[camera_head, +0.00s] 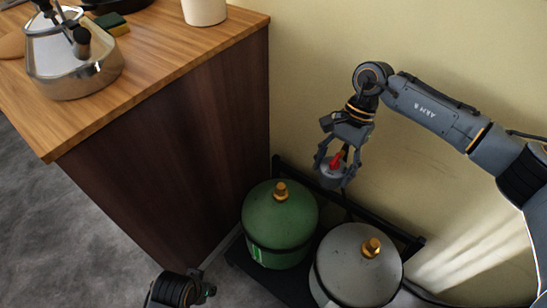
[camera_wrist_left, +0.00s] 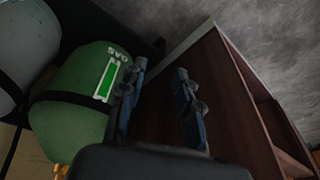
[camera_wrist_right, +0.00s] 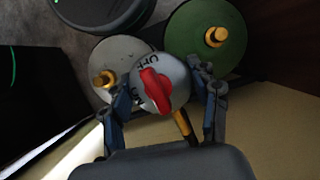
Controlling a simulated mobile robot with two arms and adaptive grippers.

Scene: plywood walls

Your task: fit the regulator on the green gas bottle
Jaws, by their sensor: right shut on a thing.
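The green gas bottle (camera_head: 279,228) stands upright beside the cabinet, with a bare brass valve (camera_head: 281,191) on top. It also shows in the left wrist view (camera_wrist_left: 75,122) and the right wrist view (camera_wrist_right: 205,30). The regulator (camera_head: 333,171) is a grey round body with a red knob; its OFF and ON marks show in the right wrist view (camera_wrist_right: 160,83). My right gripper (camera_head: 334,178) is shut on the regulator and holds it above and behind the bottles, right of the green one's valve. My left gripper (camera_wrist_left: 158,100) is open and empty, low beside the green bottle and cabinet.
A grey gas bottle (camera_head: 355,265) with a brass valve stands right of the green one in a black rack (camera_head: 410,250). The wooden cabinet (camera_head: 170,150) is close on the left, with a kettle (camera_head: 72,60) and a sponge (camera_head: 113,23) on top. The wall is behind.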

